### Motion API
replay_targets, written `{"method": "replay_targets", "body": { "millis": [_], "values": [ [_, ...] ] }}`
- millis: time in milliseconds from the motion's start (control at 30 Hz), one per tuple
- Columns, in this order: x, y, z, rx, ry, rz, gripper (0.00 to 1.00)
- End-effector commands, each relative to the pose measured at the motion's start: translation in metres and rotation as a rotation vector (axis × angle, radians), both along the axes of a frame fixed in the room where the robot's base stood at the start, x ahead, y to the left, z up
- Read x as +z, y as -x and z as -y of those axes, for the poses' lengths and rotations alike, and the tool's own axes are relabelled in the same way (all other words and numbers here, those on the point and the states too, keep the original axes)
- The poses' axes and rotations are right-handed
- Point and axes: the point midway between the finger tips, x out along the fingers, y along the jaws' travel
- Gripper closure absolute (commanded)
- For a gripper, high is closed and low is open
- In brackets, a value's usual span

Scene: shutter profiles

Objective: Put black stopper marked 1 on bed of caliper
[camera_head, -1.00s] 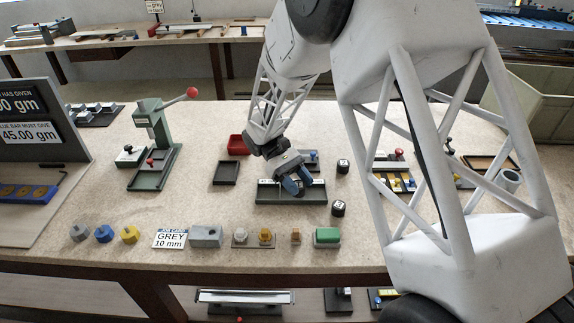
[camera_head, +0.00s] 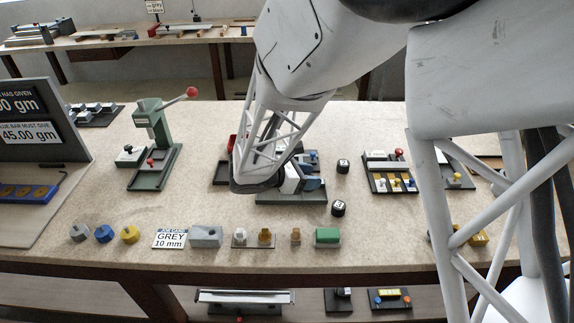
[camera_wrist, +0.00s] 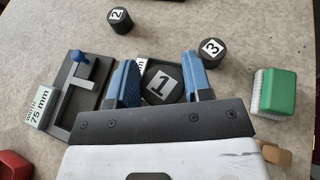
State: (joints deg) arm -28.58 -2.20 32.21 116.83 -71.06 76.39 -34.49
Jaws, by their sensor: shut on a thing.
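The black stopper marked 1 (camera_wrist: 162,82) is between the blue fingers of my gripper (camera_wrist: 161,80), which is shut on it, in the wrist view. In the head view my gripper (camera_head: 308,178) is over the dark green tray (camera_head: 290,197); my arm hides the stopper there. A grey device with a blue knob (camera_wrist: 82,88) and a "WIDTH 75 mm" label, seemingly the caliper, lies left of my gripper in the wrist view. In the head view it lies behind the green tray, partly hidden, its blue knob (camera_head: 312,155) showing. I cannot tell how high the stopper is.
Black stoppers marked 2 (camera_wrist: 120,20) and 3 (camera_wrist: 210,50) stand beyond my fingers. A green block (camera_wrist: 274,92) is at right. In the head view, a green press (camera_head: 155,150) stands left and small blocks line the front.

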Motion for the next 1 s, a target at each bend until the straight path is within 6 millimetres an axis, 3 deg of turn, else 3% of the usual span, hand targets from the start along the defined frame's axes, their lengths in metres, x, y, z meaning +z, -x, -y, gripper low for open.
{"method": "replay_targets", "body": {
  "millis": [200, 400, 1000],
  "values": [
    [0.005, 0.003, -0.012, 0.231, 0.000, 0.001, 0.77],
    [0.007, 0.004, -0.019, 0.338, 0.001, 0.001, 0.77],
    [0.006, -0.001, -0.022, 0.359, 0.001, 0.001, 0.77]
  ]
}}
